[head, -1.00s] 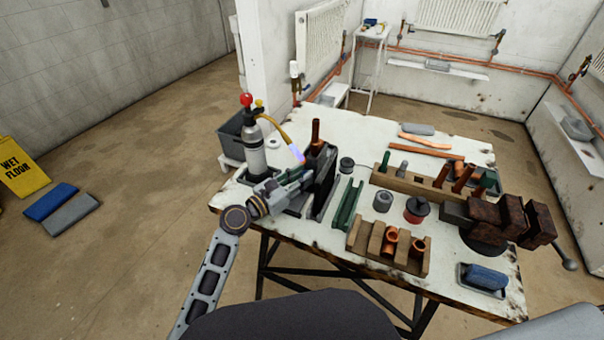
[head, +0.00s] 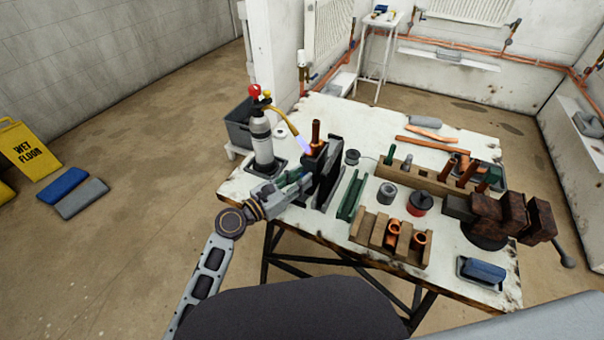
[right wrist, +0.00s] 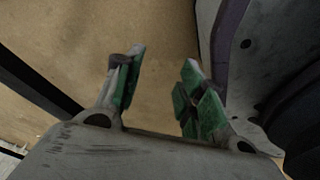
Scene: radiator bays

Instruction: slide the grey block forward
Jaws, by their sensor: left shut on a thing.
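The grey block (head: 314,166) stands at the left end of the workbench, beside an upright dark plate (head: 333,172). A copper pipe (head: 316,133) stands upright at it. My left gripper (head: 303,181) is at the block's near side, shut on it; the fingertips and the block's lower part are hard to make out. A torch (head: 262,143) stands to the left, its pale flame pointing at the pipe's lower end; I cannot tell whether it touches. My right gripper (right wrist: 157,92) is open and empty in the right wrist view, with brown floor behind it.
On the workbench (head: 300,221), a green channel (head: 351,195), a wooden rack (head: 389,240) with copper fittings, a grey cylinder (head: 387,193), a red tin (head: 420,204) and a rusty vice (head: 497,218) stand to the right. A black bin (head: 239,132) stands behind the torch.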

